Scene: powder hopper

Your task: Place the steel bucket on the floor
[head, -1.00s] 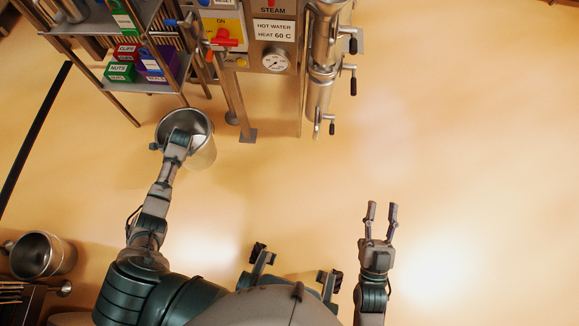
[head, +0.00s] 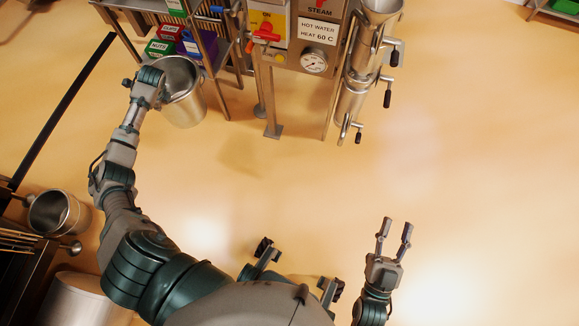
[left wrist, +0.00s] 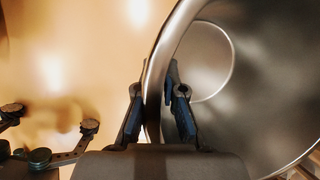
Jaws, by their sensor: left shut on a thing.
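The steel bucket (head: 187,104) is at the upper left of the head view, in front of the shelf. My left gripper (head: 150,86) is at its left rim. In the left wrist view the left gripper (left wrist: 155,105) is shut on the bucket's rim, one finger inside and one outside; the bucket's inside (left wrist: 255,75) fills the right. The bucket looks slightly tilted. A faint shadow on the floor (head: 245,215) apart from it suggests it hangs above the floor. My right gripper (head: 394,236) is open and empty at the lower right.
A shelf with labelled boxes (head: 160,48) stands behind the bucket. The steam and hot water machine (head: 317,35), with legs and valve handles, stands to its right. Another metal vessel (head: 48,213) is at the left. The middle and right floor is clear.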

